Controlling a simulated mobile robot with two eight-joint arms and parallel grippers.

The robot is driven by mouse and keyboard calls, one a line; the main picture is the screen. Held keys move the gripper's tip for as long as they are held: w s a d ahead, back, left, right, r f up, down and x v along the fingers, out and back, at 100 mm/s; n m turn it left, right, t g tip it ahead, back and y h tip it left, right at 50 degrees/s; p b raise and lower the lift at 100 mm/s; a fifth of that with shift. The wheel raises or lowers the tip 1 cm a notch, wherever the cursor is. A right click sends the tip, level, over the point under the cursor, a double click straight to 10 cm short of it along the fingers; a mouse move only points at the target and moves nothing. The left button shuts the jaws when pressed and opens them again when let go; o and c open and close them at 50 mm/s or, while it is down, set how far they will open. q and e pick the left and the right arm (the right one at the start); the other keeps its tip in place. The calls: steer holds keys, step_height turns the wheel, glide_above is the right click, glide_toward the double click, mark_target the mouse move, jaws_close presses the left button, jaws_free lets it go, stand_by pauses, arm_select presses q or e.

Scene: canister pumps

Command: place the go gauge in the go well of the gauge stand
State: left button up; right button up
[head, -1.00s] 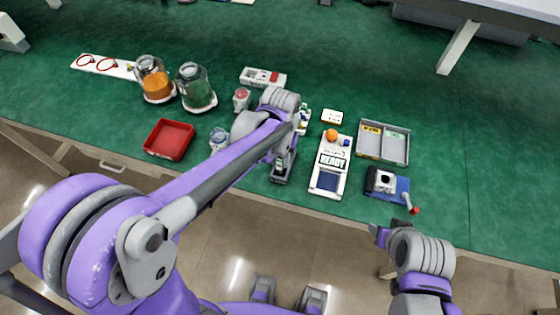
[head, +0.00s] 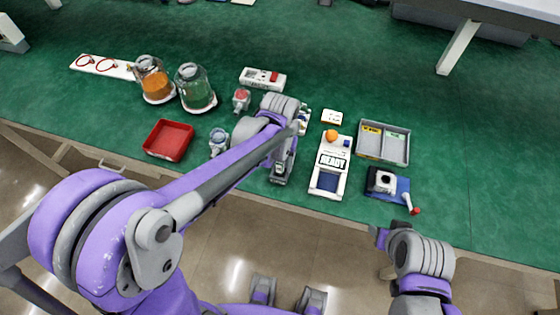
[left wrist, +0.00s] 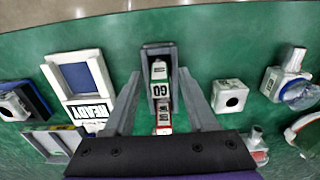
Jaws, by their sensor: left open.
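In the left wrist view, a white piece (left wrist: 160,88) with an upside-down black label that looks like GO lies between my left fingers. It stands at a dark grey slotted holder (left wrist: 147,52), perhaps the gauge stand; I cannot tell whether it sits in a well. A white and red part (left wrist: 163,129) shows just behind it. My left gripper (left wrist: 161,103) is open, its fingers either side of the white piece with visible gaps. In the head view, my arm hides most of this; the holder (head: 281,176) shows in part. My right gripper (head: 379,236) is at the front edge, its jaws unclear.
A READY box (head: 327,182) stands right of the holder, with a blue crank device (head: 386,183) and grey tray (head: 384,155) beyond. A white block with a dark hole (left wrist: 230,96) is close beside my left finger. A red tray (head: 169,140) and jars (head: 196,92) stand left.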

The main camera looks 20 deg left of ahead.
arm_select(q)
step_height(320, 180, up, 11)
steer(key=p, duration=0.1)
steer(key=s+a+f+t, duration=0.2)
steer(key=s+a, duration=0.1)
steer(key=s, duration=0.4)
steer(key=s+a+f+t, duration=0.2)
steer(key=s+a+t, duration=0.1)
steer(key=s, duration=0.4)
steer(key=shift+a+f, duration=0.3)
steer(key=shift+f, duration=0.05)
